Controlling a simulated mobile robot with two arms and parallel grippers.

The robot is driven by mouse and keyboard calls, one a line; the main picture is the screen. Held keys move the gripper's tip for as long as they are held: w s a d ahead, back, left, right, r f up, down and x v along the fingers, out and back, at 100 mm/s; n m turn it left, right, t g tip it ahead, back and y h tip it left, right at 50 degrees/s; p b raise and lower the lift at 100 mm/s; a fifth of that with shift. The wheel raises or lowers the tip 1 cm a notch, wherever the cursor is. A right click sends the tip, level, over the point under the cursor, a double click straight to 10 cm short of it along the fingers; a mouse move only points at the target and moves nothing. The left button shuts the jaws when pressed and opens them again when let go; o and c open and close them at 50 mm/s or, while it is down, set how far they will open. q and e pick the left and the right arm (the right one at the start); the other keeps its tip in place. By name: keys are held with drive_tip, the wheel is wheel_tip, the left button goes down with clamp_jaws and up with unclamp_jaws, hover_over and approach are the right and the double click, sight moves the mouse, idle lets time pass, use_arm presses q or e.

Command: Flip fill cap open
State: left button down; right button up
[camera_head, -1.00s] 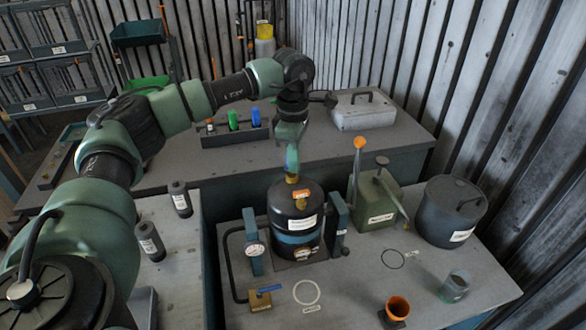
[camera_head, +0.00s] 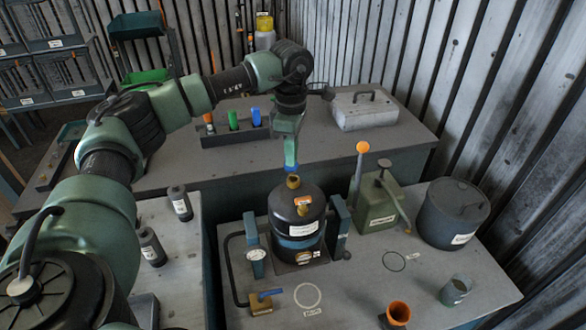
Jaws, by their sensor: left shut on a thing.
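The black tank-shaped housing (camera_head: 284,221) stands upright on the front bench, with white and orange labels and a blue band. A small brass-coloured fill cap (camera_head: 293,181) shows at its top, just under the fingertips. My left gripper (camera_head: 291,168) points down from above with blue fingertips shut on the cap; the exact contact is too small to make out. My right gripper is not in view.
The bench front centre is mostly clear.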

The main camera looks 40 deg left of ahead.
use_arm(q)
drive_tip(key=r+p, duration=0.2)
drive_tip(key=r, duration=0.1)
drive_tip(key=d+r+p, duration=0.1)
drive_tip(key=shift+s+d+r, duration=0.1)
drive_tip(key=shift+s+r, duration=0.15)
drive_tip(key=shift+s, duration=0.15)
idle(0.4)
